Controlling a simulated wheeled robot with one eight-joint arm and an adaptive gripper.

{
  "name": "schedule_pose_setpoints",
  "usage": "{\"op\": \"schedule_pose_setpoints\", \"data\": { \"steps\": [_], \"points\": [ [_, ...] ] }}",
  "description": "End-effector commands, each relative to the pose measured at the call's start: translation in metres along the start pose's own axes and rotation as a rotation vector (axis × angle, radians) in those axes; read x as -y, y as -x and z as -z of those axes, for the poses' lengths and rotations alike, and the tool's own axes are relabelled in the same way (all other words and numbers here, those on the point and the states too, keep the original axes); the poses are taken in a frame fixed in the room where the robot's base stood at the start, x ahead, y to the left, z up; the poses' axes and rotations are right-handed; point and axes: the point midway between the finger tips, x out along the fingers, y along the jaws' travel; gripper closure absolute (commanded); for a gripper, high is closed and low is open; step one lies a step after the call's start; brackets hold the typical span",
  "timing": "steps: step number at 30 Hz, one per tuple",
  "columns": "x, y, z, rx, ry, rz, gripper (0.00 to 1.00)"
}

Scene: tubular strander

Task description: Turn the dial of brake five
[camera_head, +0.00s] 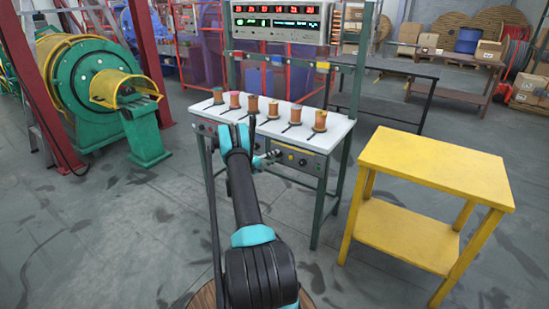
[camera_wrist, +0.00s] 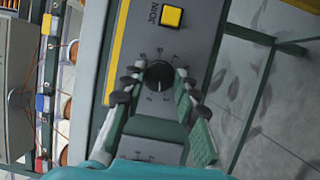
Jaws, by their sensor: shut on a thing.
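A round black dial (camera_wrist: 159,75) with a pointer line and marks around it sits on a grey panel (camera_wrist: 190,38) in the wrist view. My gripper (camera_wrist: 158,84) has one finger on each side of the dial and is shut on it. No readable number shows which brake this dial belongs to. In the head view my gripper (camera_head: 246,130) is at the front of the white-topped bench (camera_head: 341,128). My arm hides part of its front panel (camera_head: 300,160) and the dial there.
A yellow JOIN button (camera_wrist: 171,16) is on the panel near the dial. Several bobbins, one being (camera_head: 320,121), stand on the bench top. A display unit (camera_head: 280,22) hangs above. A yellow table (camera_head: 432,165) stands to the right, and a green machine (camera_head: 88,85) to the left.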

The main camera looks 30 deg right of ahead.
Motion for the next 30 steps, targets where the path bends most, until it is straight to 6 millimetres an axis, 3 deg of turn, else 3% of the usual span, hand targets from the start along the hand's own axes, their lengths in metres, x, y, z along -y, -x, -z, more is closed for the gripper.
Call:
{"op": "schedule_pose_setpoints", "data": {
  "steps": [12,30],
  "points": [
    [0.0024,0.0,-0.0003,-0.013,0.235,-0.095,0.99],
    [0.0026,0.0,-0.0002,-0.017,0.295,-0.118,0.99]
  ]
}}
